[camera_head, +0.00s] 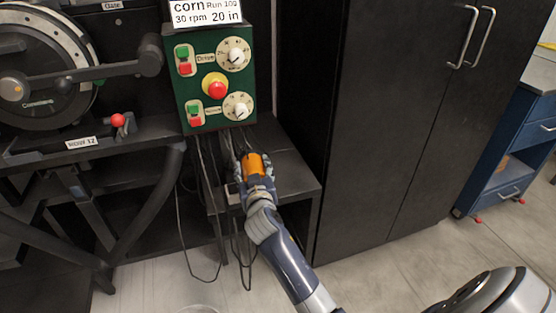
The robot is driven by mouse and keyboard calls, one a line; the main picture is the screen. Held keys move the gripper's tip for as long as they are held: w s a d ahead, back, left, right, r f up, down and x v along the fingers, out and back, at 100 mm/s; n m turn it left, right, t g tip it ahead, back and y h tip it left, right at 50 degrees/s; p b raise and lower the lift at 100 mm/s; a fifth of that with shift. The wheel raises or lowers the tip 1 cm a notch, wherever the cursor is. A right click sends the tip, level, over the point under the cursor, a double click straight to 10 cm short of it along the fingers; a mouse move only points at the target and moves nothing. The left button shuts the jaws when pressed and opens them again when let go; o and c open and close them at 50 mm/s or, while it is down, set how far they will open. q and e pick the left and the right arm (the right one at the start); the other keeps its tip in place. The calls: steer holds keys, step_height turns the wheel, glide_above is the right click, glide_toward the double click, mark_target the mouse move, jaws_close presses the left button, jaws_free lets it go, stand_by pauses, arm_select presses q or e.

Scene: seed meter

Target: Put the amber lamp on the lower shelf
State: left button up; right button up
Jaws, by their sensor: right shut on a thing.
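The amber lamp (253,165) is an orange, rounded piece held at the tip of my right gripper (256,180). The gripper is shut on it, and its fingers hide part of the lamp. The lamp is over or at a low black shelf (296,174) under the green control box. I cannot tell whether the lamp touches the shelf. My left gripper is not in view.
The green control box (213,80) with knobs and buttons is just above. Black cables (207,180) hang by the shelf's left side. A tall black cabinet (375,120) stands close on the right. A machine with a wheel (40,130) is at left.

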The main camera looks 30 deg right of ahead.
steer(key=w+d, duration=0.1)
steer(key=d, duration=0.3)
steer(key=w+d, duration=0.1)
steer(key=d, duration=0.3)
steer(key=w+d+f, duration=0.1)
steer(key=w+d, duration=0.1)
steer(key=d, duration=0.2)
steer(key=shift+d+f, duration=0.1)
steer(key=shift+d, duration=0.2)
steer(key=shift+d+f, duration=0.1)
step_height(320, 180, down, 3)
steer(key=shift+f+b, duration=0.15)
steer(key=shift+b, duration=0.6)
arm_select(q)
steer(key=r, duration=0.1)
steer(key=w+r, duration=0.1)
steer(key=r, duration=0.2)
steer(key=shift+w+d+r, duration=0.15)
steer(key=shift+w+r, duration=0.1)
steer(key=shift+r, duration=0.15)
arm_select(e)
steer(key=shift+f, duration=0.15)
steer(key=o, duration=1.2)
steer(key=shift+c, duration=0.2)
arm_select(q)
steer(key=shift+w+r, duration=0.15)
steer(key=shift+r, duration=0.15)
